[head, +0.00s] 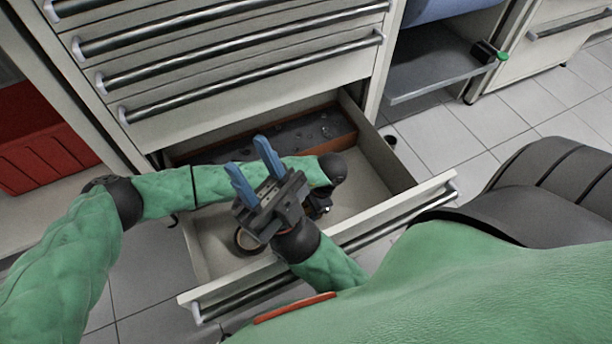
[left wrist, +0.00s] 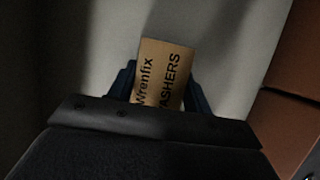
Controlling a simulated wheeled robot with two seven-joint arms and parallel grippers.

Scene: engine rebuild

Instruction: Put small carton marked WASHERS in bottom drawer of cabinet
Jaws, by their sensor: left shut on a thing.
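The small brown carton marked WASHERS (left wrist: 163,62) also reads "Wrenfix" in the left wrist view. My left gripper (left wrist: 160,88) is shut on it, one blue finger on each side. In the head view my left arm reaches across the open bottom drawer (head: 377,212) and its hand points down into it. The carton cannot be made out there, hidden behind my arms. My right gripper (head: 247,157) is open and empty above the drawer, its blue fingers pointing up and away. The cabinet (head: 240,110) stands behind, its upper drawers shut.
A brown-walled bin (head: 340,122) with a dark inside lies at the back of the drawer. A round ring-like thing (head: 243,243) shows near the drawer's front. A red crate (head: 30,140) stands at left, and a grey shelf (head: 435,75) at right. Bare drawer floor shows at right.

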